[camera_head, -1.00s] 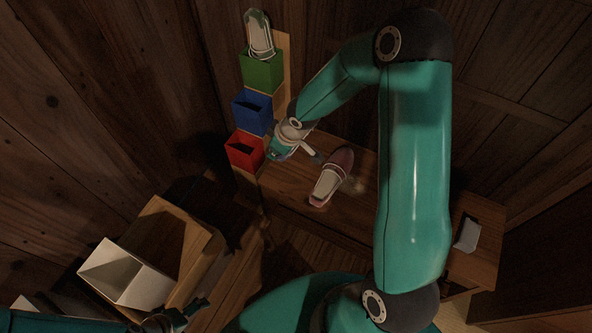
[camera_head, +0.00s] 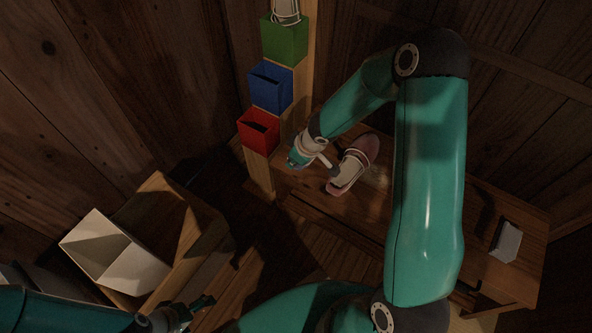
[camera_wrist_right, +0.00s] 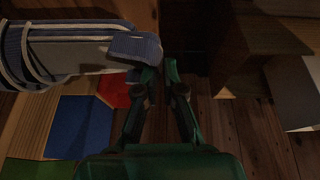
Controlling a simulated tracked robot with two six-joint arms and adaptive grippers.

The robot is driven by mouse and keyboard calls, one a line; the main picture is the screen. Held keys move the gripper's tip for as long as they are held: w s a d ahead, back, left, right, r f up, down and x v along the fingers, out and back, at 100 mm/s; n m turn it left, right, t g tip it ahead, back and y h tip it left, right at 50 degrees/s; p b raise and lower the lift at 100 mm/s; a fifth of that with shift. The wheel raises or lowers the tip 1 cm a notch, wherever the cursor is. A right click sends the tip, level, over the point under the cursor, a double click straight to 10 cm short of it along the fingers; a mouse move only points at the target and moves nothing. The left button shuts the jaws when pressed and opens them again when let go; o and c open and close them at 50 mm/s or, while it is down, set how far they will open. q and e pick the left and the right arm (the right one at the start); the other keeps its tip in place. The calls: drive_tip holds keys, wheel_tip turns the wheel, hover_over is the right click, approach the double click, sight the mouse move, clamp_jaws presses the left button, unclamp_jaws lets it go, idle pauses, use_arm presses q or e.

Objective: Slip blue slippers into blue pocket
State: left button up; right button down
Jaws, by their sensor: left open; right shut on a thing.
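In the right wrist view a blue-grey slipper (camera_wrist_right: 75,47) with pale cords lies across the top left. Its near end is at the fingertips of my right gripper (camera_wrist_right: 158,72), which is shut on it. In the head view my right gripper (camera_head: 303,160) is in front of the red pocket, to its lower right; the held slipper is hard to make out there. The blue pocket (camera_head: 270,88) is an open-topped box on a wooden post, between the green and red pockets. It also shows in the wrist view (camera_wrist_right: 80,127). My left gripper (camera_head: 180,315) is open and empty at the bottom left.
A pink slipper pair (camera_head: 351,167) lies on the wooden bench close to my right gripper. The green pocket (camera_head: 284,42) holds pale slippers; the red pocket (camera_head: 259,131) is lowest. A white bin (camera_head: 112,255) stands at lower left. A white object (camera_head: 506,241) lies at right.

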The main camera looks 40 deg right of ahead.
sight(295, 167)
wheel_tip(295, 167, down, 4)
drive_tip(key=b, duration=0.3)
drive_tip(key=shift+f, duration=0.1)
drive_tip(key=c, duration=1.7)
unclamp_jaws()
drive_tip(key=shift+b, duration=0.3)
drive_tip(key=o, duration=0.4)
